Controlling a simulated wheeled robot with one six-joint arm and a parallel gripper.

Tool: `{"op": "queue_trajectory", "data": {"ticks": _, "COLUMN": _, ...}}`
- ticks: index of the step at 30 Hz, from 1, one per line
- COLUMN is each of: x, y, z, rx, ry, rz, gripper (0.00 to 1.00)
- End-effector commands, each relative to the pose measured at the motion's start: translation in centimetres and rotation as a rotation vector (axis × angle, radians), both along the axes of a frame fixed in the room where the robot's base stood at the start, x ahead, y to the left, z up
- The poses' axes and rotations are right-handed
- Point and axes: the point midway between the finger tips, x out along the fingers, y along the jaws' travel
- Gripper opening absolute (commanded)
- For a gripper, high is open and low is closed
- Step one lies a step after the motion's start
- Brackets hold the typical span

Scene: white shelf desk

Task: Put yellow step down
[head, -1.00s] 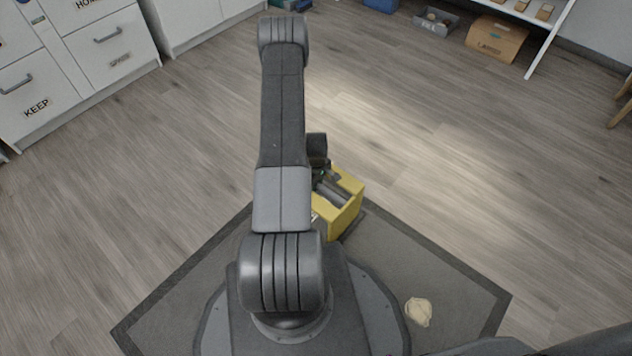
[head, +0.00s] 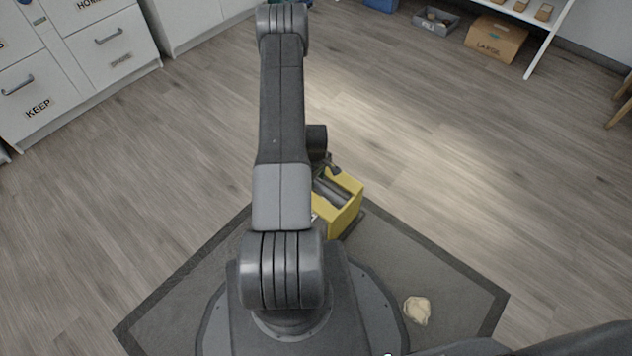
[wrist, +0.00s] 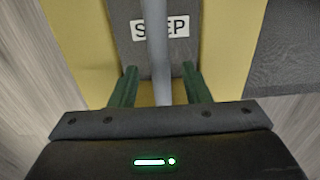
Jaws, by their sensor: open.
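The yellow step (head: 347,212) stands on the grey mat just beyond my base, partly hidden by my arm in the head view. Its top has a grey panel and a grey bar. In the wrist view the yellow step (wrist: 226,50) fills the middle, with a label reading "STEP" partly covered by the bar (wrist: 158,60). My gripper (wrist: 158,88) is open, with one green finger on each side of the bar and a gap between bar and fingers. In the head view my gripper is mostly hidden behind my arm.
The grey mat (head: 410,255) lies around my base, with a crumpled cream cloth (head: 417,310) on its right part. White drawers (head: 75,50) stand at the upper left. A grey bin (head: 436,21) and a cardboard box (head: 496,38) sit at the upper right. The wooden floor between is clear.

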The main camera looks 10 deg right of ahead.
Motion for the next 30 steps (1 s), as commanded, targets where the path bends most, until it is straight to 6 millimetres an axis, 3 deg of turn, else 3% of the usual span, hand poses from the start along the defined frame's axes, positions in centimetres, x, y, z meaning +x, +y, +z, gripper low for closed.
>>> {"op": "queue_trajectory", "data": {"ticks": 1, "x": 0.1, "y": 0.0, "z": 1.8, "rx": 0.000, "ry": -0.003, "rz": 0.000, "gripper": 0.43}}
{"op": "queue_trajectory", "data": {"ticks": 6, "x": 0.1, "y": 0.0, "z": 5.3, "rx": 0.000, "ry": -0.003, "rz": 0.000, "gripper": 0.43}}
{"op": "queue_trajectory", "data": {"ticks": 12, "x": 0.0, "y": 0.0, "z": 7.8, "rx": 0.000, "ry": 0.000, "rz": 0.000, "gripper": 0.43}}
{"op": "queue_trajectory", "data": {"ticks": 25, "x": 0.0, "y": 0.0, "z": 8.4, "rx": 0.000, "ry": 0.000, "rz": 0.000, "gripper": 0.43}}
{"op": "queue_trajectory", "data": {"ticks": 30, "x": 0.0, "y": 0.0, "z": 7.4, "rx": 0.000, "ry": 0.001, "rz": 0.000, "gripper": 0.43}}
